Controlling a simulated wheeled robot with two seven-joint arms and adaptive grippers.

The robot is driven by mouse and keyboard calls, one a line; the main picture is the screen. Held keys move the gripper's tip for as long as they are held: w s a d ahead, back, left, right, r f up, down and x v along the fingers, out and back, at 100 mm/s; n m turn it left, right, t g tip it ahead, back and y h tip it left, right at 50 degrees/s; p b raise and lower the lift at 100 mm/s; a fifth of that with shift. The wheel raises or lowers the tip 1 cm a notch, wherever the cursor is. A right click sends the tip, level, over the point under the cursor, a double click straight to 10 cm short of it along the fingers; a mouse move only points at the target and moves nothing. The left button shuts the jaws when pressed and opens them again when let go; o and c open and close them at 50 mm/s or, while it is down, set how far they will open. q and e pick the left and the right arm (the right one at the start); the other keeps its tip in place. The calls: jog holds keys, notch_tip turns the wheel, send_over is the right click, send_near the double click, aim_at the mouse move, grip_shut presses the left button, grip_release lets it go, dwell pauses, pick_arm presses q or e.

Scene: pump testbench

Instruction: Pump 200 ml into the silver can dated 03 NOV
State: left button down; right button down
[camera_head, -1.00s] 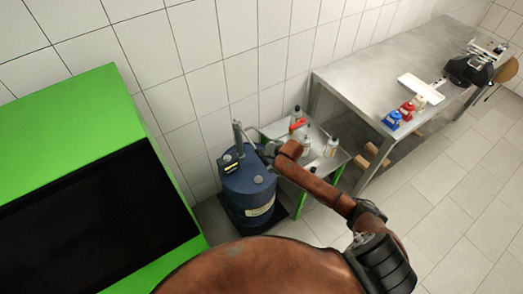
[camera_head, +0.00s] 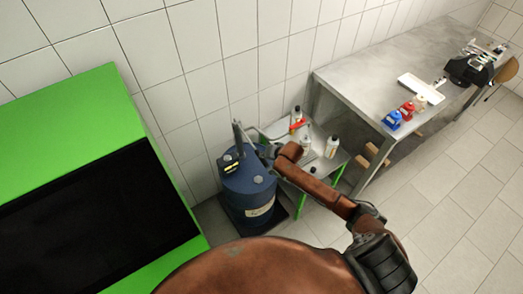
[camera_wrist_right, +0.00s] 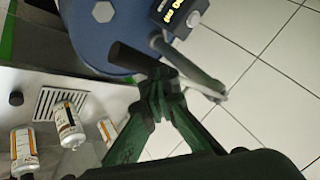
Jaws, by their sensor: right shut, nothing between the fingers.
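A blue drum (camera_head: 245,190) stands by the wall with a pump column (camera_head: 238,135) and a dark meter with a yellow display (camera_head: 230,163) on top. The display shows in the wrist view (camera_wrist_right: 172,12), but its digits are unreadable. My right gripper (camera_head: 268,153) is shut and empty beside the pump; its green fingers (camera_wrist_right: 163,85) are close to a black cylindrical piece (camera_wrist_right: 130,58) and a grey bar (camera_wrist_right: 185,68). I cannot tell whether they touch. Silver cans (camera_head: 332,146) (camera_wrist_right: 68,126) stand on the side table; their dates are unreadable. My left gripper is out of view.
The small side table (camera_head: 335,165) has green legs and a grille (camera_wrist_right: 58,103) in its top. A green-framed dark panel (camera_head: 95,200) fills the left. A steel bench (camera_head: 370,80) at right carries blue and red items and a white tray. Open floor lies at lower right.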

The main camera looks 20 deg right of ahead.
jog(key=shift+s+f+b, duration=0.2)
jog(key=shift+f+b, duration=0.2)
jog(key=shift+f, duration=1)
dwell(1.0)
dwell(0.5)
notch_tip(320, 180, up, 10)
jog(key=w+p, duration=0.1)
jog(key=p, duration=0.9)
jog(key=shift+r+p, duration=0.15)
jog(key=shift+p, duration=0.15)
dwell(0.3)
jog(key=shift+w+r, duration=0.1)
jog(key=shift+w+r+p, duration=0.15)
jog(key=shift+r+p, duration=0.15)
jog(key=shift+r, duration=0.9)
jog(key=shift+w+r+p, duration=0.1)
jog(key=shift+r+p, duration=0.2)
jog(key=shift+r, duration=0.85)
